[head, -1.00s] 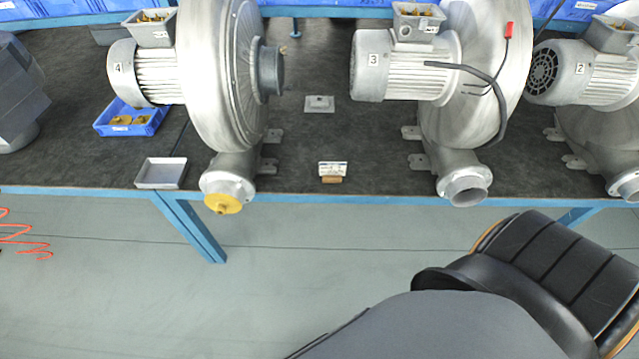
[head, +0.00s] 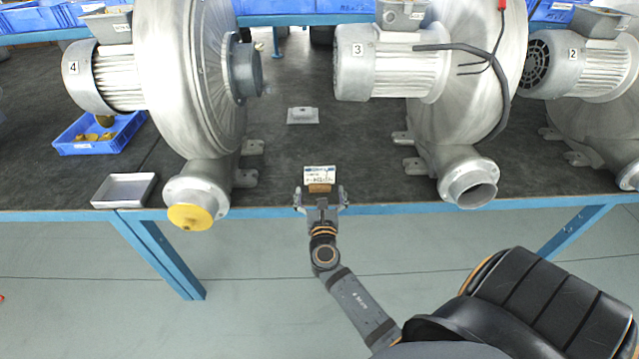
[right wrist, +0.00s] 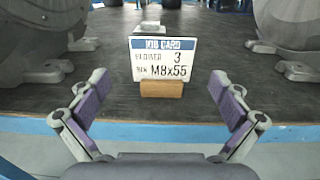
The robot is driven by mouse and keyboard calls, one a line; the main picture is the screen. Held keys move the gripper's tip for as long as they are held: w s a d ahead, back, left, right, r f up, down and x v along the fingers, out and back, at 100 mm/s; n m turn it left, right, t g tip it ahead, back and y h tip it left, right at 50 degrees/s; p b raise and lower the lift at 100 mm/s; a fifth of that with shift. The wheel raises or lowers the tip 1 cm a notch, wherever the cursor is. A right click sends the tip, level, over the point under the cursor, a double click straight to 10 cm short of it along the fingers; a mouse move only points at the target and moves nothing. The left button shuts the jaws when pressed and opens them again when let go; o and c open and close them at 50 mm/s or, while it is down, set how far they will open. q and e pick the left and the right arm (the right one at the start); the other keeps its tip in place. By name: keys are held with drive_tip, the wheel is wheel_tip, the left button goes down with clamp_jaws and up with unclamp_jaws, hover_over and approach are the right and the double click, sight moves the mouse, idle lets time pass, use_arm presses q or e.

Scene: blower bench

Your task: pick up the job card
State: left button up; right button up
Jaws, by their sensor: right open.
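The job card (head: 320,174) is a small white card with a blue top band, standing upright in a wooden block (head: 319,188) near the bench's front edge. In the right wrist view the card (right wrist: 163,58) reads "JOB CARD, BLOWER 3, M8x55", and its block (right wrist: 161,89) is below it. My right gripper (head: 320,196) is open and empty at the bench's front edge, just in front of the card. In the right wrist view its two fingers (right wrist: 161,98) are spread to either side, with the card centred beyond them. My left gripper is not in view.
Blower 4 (head: 190,90) with a yellow cap stands left of the card, blower 3 (head: 395,70) right. A grey tray (head: 124,190) and a blue bin (head: 98,133) lie at left. A small metal plate (head: 303,116) lies behind the card. Bench surface around the card is clear.

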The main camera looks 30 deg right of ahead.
sight(319, 173)
drive_tip(key=shift+w+d+f, duration=0.1)
drive_tip(key=shift+w+d, duration=0.3)
drive_tip(key=shift+w, duration=0.15)
drive_tip(key=x, duration=0.5)
drive_tip(key=shift+d+f+p, duration=0.1)
drive_tip(key=shift+d+p, duration=0.05)
drive_tip(key=shift+p, duration=0.15)
drive_tip(key=shift+c, duration=0.3)
drive_tip(key=c, duration=0.9)
drive_tip(key=shift+r, duration=0.25)
drive_tip(key=s+d+r+p, duration=0.1)
drive_tip(key=s+r, duration=0.3)
drive_tip(key=s+d+r+p, duration=0.1)
drive_tip(key=s+r+p, duration=0.1)
drive_tip(key=s+r, duration=0.2)
drive_tip(key=s+d+r+p, duration=0.2)
drive_tip(key=s+r, duration=0.2)
drive_tip(key=s, duration=0.1)
drive_tip(key=shift+s+d+r, duration=0.1)
drive_tip(key=shift+s+r, duration=0.15)
drive_tip(key=shift+r, duration=0.1)
